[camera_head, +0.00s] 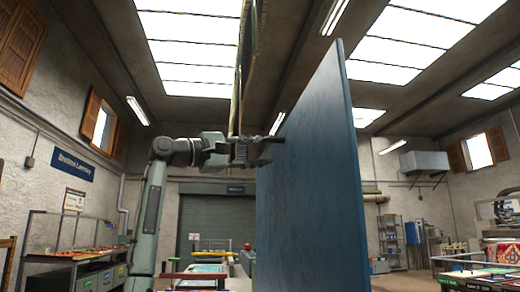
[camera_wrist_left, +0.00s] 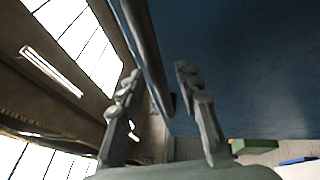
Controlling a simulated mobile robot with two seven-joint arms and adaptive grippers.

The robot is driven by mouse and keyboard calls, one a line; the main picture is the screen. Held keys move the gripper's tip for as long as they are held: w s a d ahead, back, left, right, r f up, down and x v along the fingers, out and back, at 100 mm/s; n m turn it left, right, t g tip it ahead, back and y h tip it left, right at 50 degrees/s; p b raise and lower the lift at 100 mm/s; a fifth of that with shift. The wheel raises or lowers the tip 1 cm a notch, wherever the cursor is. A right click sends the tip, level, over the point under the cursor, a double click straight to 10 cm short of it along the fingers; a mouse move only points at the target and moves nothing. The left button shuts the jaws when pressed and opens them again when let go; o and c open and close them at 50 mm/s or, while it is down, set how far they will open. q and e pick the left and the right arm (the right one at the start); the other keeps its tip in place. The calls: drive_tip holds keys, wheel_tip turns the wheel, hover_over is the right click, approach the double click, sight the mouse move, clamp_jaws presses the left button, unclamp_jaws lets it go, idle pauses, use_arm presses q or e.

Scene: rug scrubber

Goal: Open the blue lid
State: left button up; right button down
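The blue lid (camera_head: 315,190) is a large flat panel standing nearly upright in the middle of the head view. In the left wrist view the lid (camera_wrist_left: 245,70) fills the upper right, with its dark edge running down between my fingers. My left gripper (camera_head: 270,149) is at the lid's left side, its fingers pointing toward the panel. In the left wrist view my left gripper (camera_wrist_left: 157,72) has its two fingers spread apart with nothing clamped. I cannot tell whether a finger touches the lid. My right gripper is not in view.
A workbench with drawers (camera_head: 85,272) stands at the lower left. A table with colourful items (camera_head: 485,275) is at the lower right. A grey shutter door (camera_head: 215,218) is behind. A tall narrow panel (camera_head: 245,70) rises above my left gripper.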

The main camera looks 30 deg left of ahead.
use_arm(q)
drive_tip(key=shift+w+d, duration=0.15)
drive_tip(key=shift+w, duration=0.05)
clamp_jaws()
idle(0.4)
